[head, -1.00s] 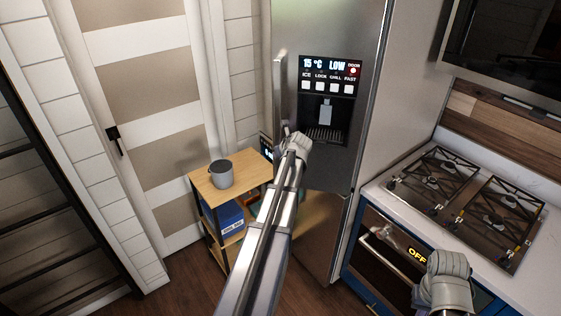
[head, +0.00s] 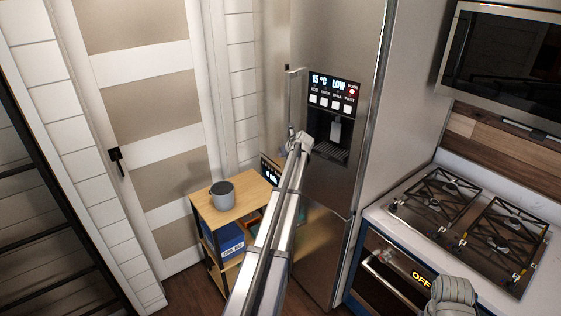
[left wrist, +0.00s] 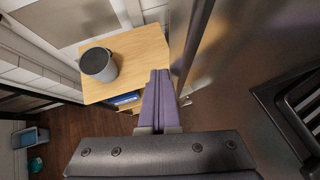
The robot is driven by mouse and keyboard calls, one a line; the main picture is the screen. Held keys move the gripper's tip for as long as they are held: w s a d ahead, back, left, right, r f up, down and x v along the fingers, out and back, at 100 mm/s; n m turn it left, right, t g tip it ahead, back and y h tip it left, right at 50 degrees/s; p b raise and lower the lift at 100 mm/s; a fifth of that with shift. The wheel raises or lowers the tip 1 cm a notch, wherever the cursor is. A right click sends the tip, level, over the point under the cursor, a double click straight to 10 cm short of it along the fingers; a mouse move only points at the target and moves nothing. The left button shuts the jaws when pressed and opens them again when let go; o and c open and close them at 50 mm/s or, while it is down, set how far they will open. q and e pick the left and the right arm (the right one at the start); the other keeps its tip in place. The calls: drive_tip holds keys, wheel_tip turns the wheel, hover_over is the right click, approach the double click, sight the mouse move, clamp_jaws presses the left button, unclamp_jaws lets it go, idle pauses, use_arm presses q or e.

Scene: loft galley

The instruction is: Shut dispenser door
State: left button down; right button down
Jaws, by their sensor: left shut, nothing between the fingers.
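The dispenser (head: 329,118) is set in the steel fridge front in the head view, with a lit display and a red light under the word DOOR. A narrow upright grey piece (head: 294,98) stands out at its left edge, seen nearly edge-on; I cannot tell whether it is the dispenser door or a handle. My left gripper (head: 291,132) is at the lower end of this piece; contact cannot be told. In the left wrist view its purple fingers (left wrist: 158,85) are shut and empty, with the dispenser grille (left wrist: 300,105) at right. My right gripper's fingers are out of sight.
A wooden cart (head: 215,212) with a grey pot (head: 222,195) stands left of the fridge (head: 345,45), close to my left arm. A stove (head: 470,225) and oven (head: 385,265) are at right. A closed room door (head: 140,110) is behind.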

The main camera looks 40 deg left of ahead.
use_arm(q)
drive_tip(key=w+a+m+t, duration=0.1)
drive_tip(key=w, duration=0.5)
drive_tip(key=shift+w+m+h, duration=0.15)
drive_tip(key=shift+m+h, duration=0.15)
drive_tip(key=shift+a, duration=0.1)
idle(0.4)
